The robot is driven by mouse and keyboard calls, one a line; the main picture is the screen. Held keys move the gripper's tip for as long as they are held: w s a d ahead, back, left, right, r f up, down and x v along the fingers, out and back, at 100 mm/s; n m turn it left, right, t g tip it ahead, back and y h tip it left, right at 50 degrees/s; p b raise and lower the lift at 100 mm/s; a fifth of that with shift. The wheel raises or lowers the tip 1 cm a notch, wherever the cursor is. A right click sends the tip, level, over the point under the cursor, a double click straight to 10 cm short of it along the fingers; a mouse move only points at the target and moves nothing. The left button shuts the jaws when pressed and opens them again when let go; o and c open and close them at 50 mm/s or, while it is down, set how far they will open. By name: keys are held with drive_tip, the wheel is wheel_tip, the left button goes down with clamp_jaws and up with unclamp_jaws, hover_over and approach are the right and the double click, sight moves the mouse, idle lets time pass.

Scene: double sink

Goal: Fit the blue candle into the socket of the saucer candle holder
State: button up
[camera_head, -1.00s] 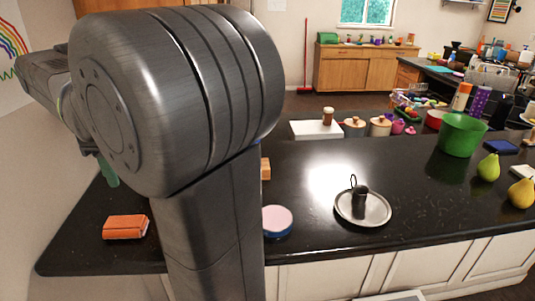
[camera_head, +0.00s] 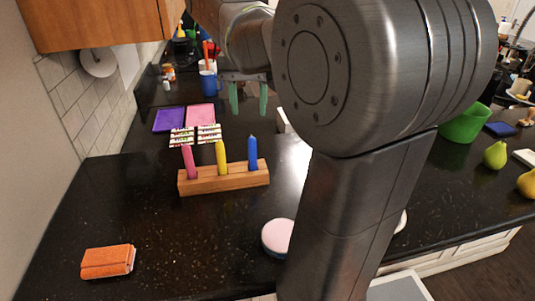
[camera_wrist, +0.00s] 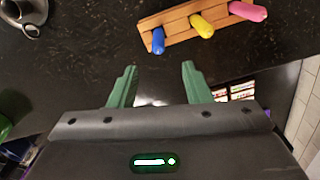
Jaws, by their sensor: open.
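The blue candle (camera_head: 252,153) stands upright at the right end of a wooden block (camera_head: 225,180), beside a yellow candle (camera_head: 221,157) and a pink candle (camera_head: 189,162). In the wrist view the blue candle (camera_wrist: 158,41) shows just beyond the fingertips, between their lines. My gripper (camera_head: 248,112) has green fingers, spread apart and empty, above the counter behind the block; it also shows in the wrist view (camera_wrist: 158,66). The saucer candle holder (camera_wrist: 30,28) is metal, cut off at the wrist view's top left corner. My arm hides most of it in the head view.
Purple (camera_head: 168,120) and pink (camera_head: 201,115) mats lie behind the candles. A green bucket (camera_head: 464,124) and pears stand right.

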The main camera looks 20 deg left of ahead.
hover_over(252, 151)
drive_tip(key=f, duration=0.7)
drive_tip(key=shift+w+a, duration=0.35)
drive_tip(key=shift+d+f+p, duration=0.2)
drive_tip(key=shift+f+p, duration=0.25)
drive_tip(key=shift+f, duration=2.35)
clamp_jaws()
